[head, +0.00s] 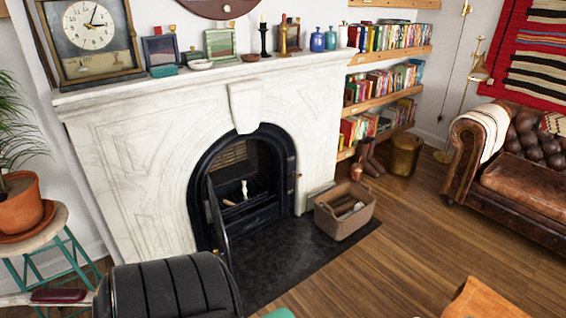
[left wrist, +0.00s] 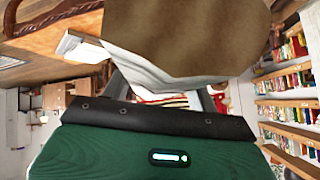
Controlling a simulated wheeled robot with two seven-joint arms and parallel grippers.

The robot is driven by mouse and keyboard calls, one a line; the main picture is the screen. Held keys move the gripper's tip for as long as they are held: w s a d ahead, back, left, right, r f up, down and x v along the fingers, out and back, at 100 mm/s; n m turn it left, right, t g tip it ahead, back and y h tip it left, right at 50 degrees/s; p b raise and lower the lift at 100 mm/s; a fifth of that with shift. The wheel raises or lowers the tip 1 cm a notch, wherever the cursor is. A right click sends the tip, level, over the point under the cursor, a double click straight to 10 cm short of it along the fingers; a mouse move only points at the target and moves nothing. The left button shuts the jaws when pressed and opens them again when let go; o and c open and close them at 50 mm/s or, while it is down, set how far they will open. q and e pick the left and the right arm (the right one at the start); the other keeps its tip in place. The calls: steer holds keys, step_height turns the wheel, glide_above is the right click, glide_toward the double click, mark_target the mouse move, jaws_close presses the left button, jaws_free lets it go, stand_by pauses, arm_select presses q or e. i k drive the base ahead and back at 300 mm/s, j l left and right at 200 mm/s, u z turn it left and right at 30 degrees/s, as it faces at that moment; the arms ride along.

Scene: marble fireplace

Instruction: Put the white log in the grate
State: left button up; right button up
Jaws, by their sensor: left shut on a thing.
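The black arched fireplace stands in the white marble surround, with the dark grate (head: 243,207) inside it. A small pale upright piece (head: 245,189) shows at the grate; it is too small to tell what it is. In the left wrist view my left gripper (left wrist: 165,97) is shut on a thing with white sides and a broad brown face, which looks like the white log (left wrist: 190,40). It fills the upper middle of that view, and its far end is hidden. The head view does not clearly show my left gripper. My right gripper is in neither view.
A black ribbed, rounded object (head: 170,285) blocks the front left. A plant pot (head: 20,205) sits on a stool at left.

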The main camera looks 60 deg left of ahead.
mark_target(236, 197)
steer(key=k+u, duration=0.1)
steer(key=u, duration=1.3)
steer(key=i+u, duration=0.1)
steer(key=u, duration=0.35)
steer(key=i+u, duration=0.15)
steer(key=u, duration=0.25)
steer(key=i+l+u, duration=0.1)
steer(key=u, duration=0.35)
steer(key=i+l, duration=0.6)
steer(key=l, duration=0.2)
steer(key=i+l, duration=0.65)
steer(key=l, duration=0.1)
